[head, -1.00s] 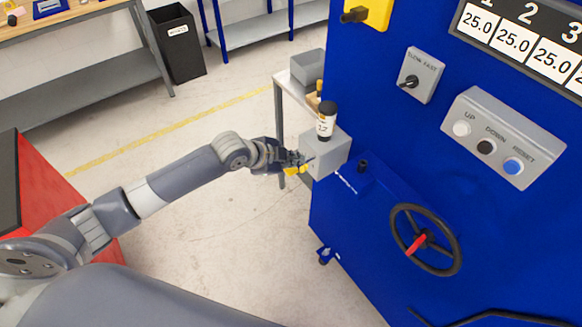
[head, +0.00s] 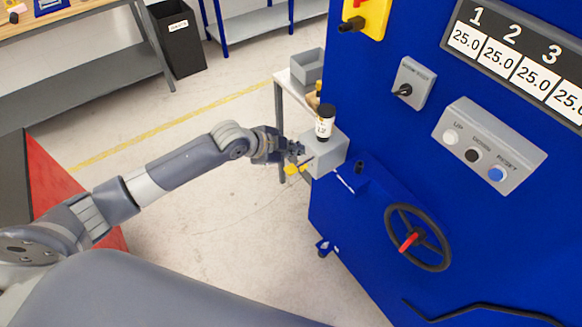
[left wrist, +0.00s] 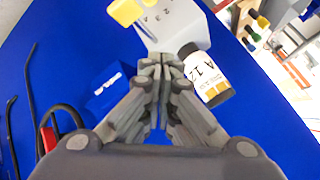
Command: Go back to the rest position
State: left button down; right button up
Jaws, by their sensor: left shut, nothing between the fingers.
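My left gripper (head: 296,150) reaches in from the left in the head view, beside the grey box on the side of the blue machine (head: 370,150). In the left wrist view the left gripper (left wrist: 160,62) is shut with its fingertips together and nothing between them. A black-capped bottle with a white label (head: 325,122) stands on top of the grey box (head: 330,150). The bottle (left wrist: 205,75) shows just right of the fingertips in the left wrist view. A yellow handle (head: 297,169) sticks out of the box near the fingers. My right gripper is not in view.
The blue machine fills the right side, with a handwheel (head: 417,238), a button panel (head: 490,147) and a selector knob (head: 410,85). A small table with a grey bin (head: 308,68) stands behind the box. A red-sided cabinet (head: 50,175) is at left. Open floor lies between.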

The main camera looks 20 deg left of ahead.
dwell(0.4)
pick_arm(q)
jog(key=s+d+f+n+g, duration=0.1)
jog(key=s+d+f+n, duration=0.15)
jog(key=s, duration=0.35)
jog(key=s+d+f+n+g, duration=0.1)
jog(key=s+d, duration=0.3)
jog(key=s, duration=0.3)
jog(key=s+a+n+g+y, duration=0.1)
jog(key=s+a+n+y, duration=0.1)
jog(key=s+a+n, duration=0.5)
jog(key=s+a+n+g+y, duration=0.1)
jog(key=s+a+n+y, duration=0.15)
jog(key=s, duration=0.85)
notch_tip(320, 180, down, 31)
jog(key=s+g+b, duration=0.2)
jog(key=b, duration=0.4)
jog(key=s+a+f+b, duration=0.2)
jog(key=s+f, duration=0.6)
jog(key=f, duration=0.3)
jog(key=s+a+f+b, duration=0.2)
jog(key=s+f+b, duration=0.1)
jog(key=s+f, duration=0.6)
notch_tip(320, 180, down, 2)
jog(key=shift+f+g, duration=0.2)
jog(key=shift+g, duration=0.2)
